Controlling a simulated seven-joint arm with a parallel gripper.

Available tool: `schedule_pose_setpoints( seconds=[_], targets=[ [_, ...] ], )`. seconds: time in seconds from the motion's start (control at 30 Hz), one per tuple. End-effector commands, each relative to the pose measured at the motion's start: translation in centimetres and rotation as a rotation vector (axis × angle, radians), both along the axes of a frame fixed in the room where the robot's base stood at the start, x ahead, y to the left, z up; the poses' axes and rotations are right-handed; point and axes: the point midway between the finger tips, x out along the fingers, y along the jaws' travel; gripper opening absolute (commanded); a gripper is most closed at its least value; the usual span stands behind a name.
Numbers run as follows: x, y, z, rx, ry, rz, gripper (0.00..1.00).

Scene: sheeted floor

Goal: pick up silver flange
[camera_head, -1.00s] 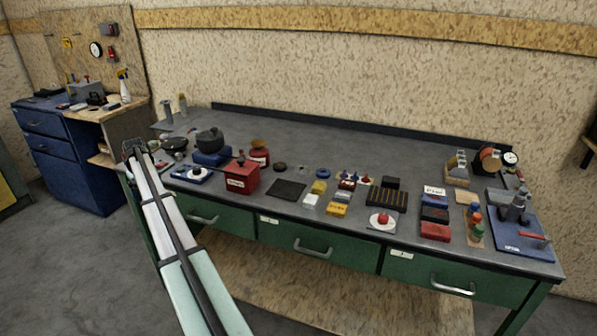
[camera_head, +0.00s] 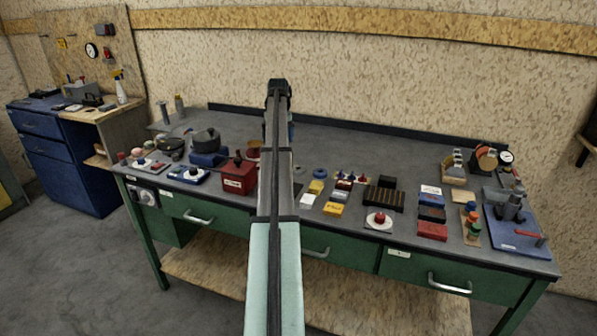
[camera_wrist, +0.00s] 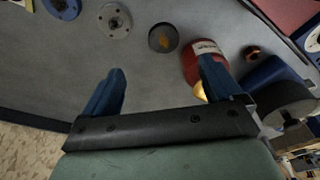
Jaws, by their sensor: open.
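The silver flange (camera_wrist: 115,20) is a round grey disc with a centre hub and small holes. It lies flat on the grey bench near the top edge of the wrist view, left of centre. My gripper (camera_wrist: 160,65) is open and empty, with its two blue fingers spread above the bench. The flange is apart from the fingers, beyond the left fingertip in that picture. In the head view my arm stretches over the middle of the bench and ends at a dark wrist; I cannot make out the flange clearly there.
A dark round disc (camera_wrist: 163,38) lies right of the flange. A red labelled container (camera_wrist: 203,64) stands by the right finger. A blue ring (camera_wrist: 66,8) lies left.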

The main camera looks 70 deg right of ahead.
Motion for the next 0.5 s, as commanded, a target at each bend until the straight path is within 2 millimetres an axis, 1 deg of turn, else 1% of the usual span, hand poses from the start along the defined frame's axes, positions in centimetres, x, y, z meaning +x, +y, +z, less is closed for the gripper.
schedule_pose_setpoints(
  seconds=[0.03, 0.1, 0.2, 0.33, 0.43, 0.5],
  targets=[
    [-2.4, -0.5, 0.2, 0.008, 0.002, -0.025, 0.92],
    [-4.7, -1.0, 0.5, 0.017, 0.004, -0.049, 0.92],
    [-7.0, -1.4, 0.7, 0.027, 0.006, -0.072, 0.92],
    [-8.4, -1.7, 0.7, 0.034, 0.007, -0.086, 0.92],
    [-8.5, -1.7, 0.2, 0.035, 0.008, -0.088, 0.92],
    [-8.4, -1.8, -0.4, 0.036, 0.008, -0.087, 0.92]
  ],
)
